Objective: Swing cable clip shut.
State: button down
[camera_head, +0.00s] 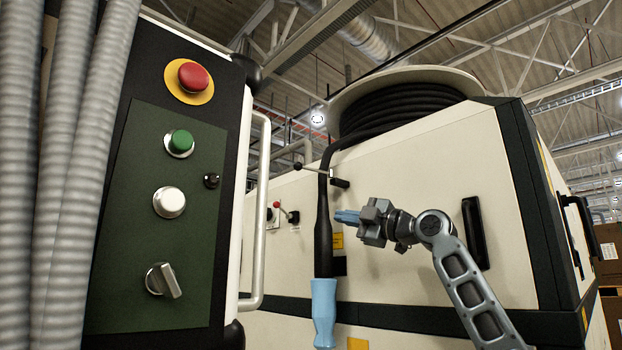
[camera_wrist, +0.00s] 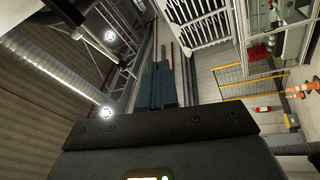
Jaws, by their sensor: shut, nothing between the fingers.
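What looks like the cable clip (camera_head: 318,171) is a thin metal bar at the black cable (camera_head: 326,165), with a dark ball on its left end and a black grip on its right. I cannot tell whether it is latched. The cable hangs down the cream cabinet to a thick black sleeve and a light blue end piece (camera_head: 323,310). My gripper (camera_head: 340,217) is shut and empty, its blue fingertips pointing left, just right of the black sleeve and below the clip. The shut fingers also show in the wrist view (camera_wrist: 158,85), where I make out no clip.
A cable reel (camera_head: 405,100) sits on top of the cabinet (camera_head: 420,150). A black handle (camera_head: 474,233) is right of my gripper. A control panel (camera_head: 160,220) with a red button and a vertical metal rail (camera_head: 260,210) stand close on the left.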

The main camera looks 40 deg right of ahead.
aim_at(302, 166)
jog(key=s+r+n+g+y, duration=0.1)
jog(key=s+r+n, duration=0.3)
jog(key=r, duration=0.8)
jog(key=shift+s+a, duration=0.3)
jog(key=shift+s, duration=0.15)
jog(key=p+x, duration=0.3)
jog(key=x, duration=1)
jog(key=shift+w, duration=0.5)
jog(key=shift+w+a, duration=0.1)
jog(key=shift+a, duration=0.05)
